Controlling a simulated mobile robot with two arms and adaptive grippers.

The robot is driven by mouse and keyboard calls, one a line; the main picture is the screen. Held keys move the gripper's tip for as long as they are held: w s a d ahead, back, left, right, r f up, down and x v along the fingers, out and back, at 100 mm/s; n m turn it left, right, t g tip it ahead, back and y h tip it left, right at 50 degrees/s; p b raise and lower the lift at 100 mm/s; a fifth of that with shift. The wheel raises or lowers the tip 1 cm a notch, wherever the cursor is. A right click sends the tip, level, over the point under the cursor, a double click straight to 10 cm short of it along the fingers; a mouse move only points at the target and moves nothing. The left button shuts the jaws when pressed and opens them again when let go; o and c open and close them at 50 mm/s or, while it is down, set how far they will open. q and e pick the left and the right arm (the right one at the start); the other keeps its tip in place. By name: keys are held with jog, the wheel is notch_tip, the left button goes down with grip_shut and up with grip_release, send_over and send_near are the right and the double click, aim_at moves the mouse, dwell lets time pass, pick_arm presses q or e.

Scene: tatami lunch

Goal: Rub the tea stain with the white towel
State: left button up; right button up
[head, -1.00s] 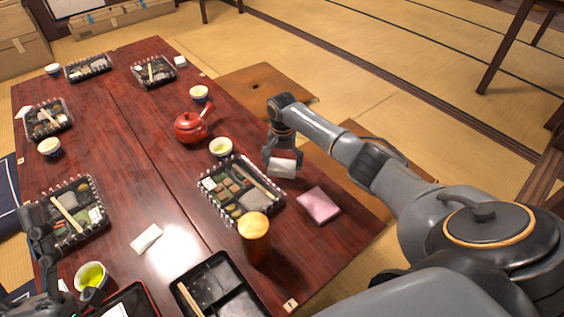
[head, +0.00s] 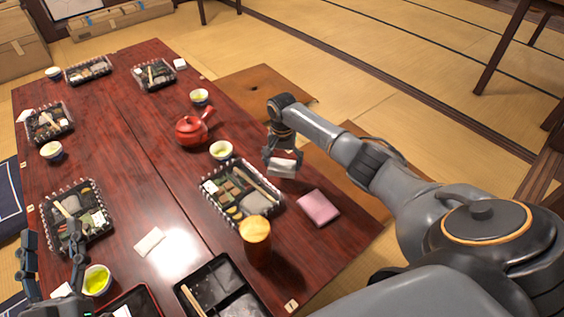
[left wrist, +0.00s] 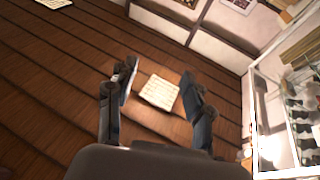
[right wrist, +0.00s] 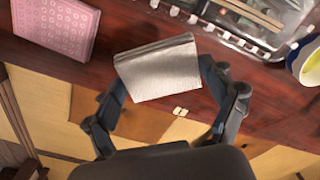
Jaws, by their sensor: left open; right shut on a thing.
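The white towel (head: 283,168) is folded and held in my right gripper (head: 282,160), near the table's right edge. In the right wrist view the towel (right wrist: 160,70) sits between the two fingers (right wrist: 165,88), with the tabletop behind it. I cannot tell whether it touches the table. I see no tea stain; the towel and gripper may hide it. My left gripper (head: 54,242) is open at the lower left, by a cup of green tea (head: 95,280). In the left wrist view its fingers (left wrist: 157,85) are apart and empty.
A red teapot (head: 191,131) is further back. A white napkin (head: 150,242) lies on the table (head: 130,180).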

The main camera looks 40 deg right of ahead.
jog(key=shift+r+p, duration=0.35)
jog(key=shift+r, duration=0.2)
jog(key=shift+r+p, duration=0.25)
jog(key=shift+p, duration=0.35)
pick_arm(q)
notch_tip(320, 180, down, 11)
jog(key=a+g+y, duration=0.2)
jog(key=g, duration=0.4)
jog(key=shift+s+a+r+g, duration=0.15)
jog(key=shift+s+r+g, duration=0.05)
jog(key=shift+s+g, duration=0.2)
pick_arm(e)
jog(key=shift+r, duration=0.15)
